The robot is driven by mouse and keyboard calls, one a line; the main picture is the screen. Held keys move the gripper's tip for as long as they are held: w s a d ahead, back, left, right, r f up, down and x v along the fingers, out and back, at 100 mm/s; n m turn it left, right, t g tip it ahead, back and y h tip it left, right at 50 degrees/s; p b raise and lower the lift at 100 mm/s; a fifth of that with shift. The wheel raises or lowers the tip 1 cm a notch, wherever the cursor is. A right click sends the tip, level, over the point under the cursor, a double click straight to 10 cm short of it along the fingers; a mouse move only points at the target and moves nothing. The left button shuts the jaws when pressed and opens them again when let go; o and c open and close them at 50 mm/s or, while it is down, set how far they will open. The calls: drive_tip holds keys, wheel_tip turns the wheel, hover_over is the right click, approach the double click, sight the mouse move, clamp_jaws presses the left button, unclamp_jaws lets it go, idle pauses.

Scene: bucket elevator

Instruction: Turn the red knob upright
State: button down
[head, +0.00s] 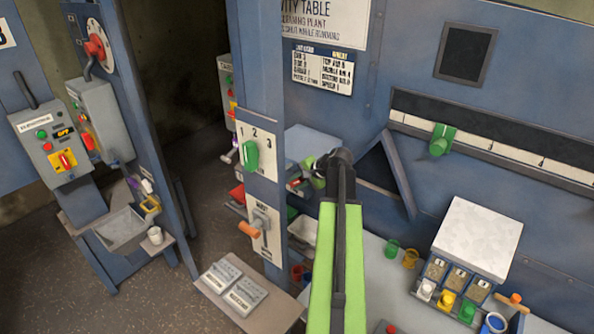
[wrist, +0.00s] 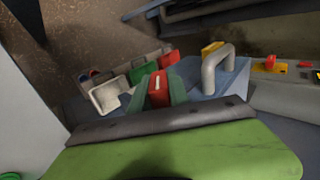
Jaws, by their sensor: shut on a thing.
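A red knob (head: 66,160) sits on a yellow plate on the grey control box at the left of the head view, its bar looking slanted. A red knob on a yellow plate also shows at the right of the wrist view (wrist: 270,62), apart from my gripper. My gripper (wrist: 159,90) has its green-grey fingers closed on a small red piece (wrist: 158,86). I cannot tell what this piece is. In the head view my gripper (head: 314,176) is partly hidden by my arm.
A white-topped block (head: 477,236) and several small cups stand on the right bench. White, green and red scoop-like things line up in the wrist view near a grey handle (wrist: 216,65).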

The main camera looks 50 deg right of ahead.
drive_tip(key=g+p, duration=0.4)
drive_tip(key=shift+w+r, duration=0.1)
drive_tip(key=shift+r, duration=0.1)
drive_tip(key=shift+f+g+h+p, duration=0.15)
drive_tip(key=shift+g+p, duration=0.2)
drive_tip(key=shift+g, duration=0.5)
drive_tip(key=shift+f+g+h+p, duration=0.15)
drive_tip(key=shift+g+p, duration=0.2)
drive_tip(key=shift+g, duration=0.5)
drive_tip(key=c, duration=1.2)
unclamp_jaws()
drive_tip(key=shift+c, duration=0.2)
drive_tip(key=shift+r, duration=0.1)
drive_tip(key=shift+r, duration=0.1)
drive_tip(key=r+p, duration=0.4)
drive_tip(key=s+r+p, duration=0.1)
drive_tip(key=r+p, duration=0.7)
drive_tip(key=shift+s, duration=0.3)
drive_tip(key=shift+f, duration=0.15)
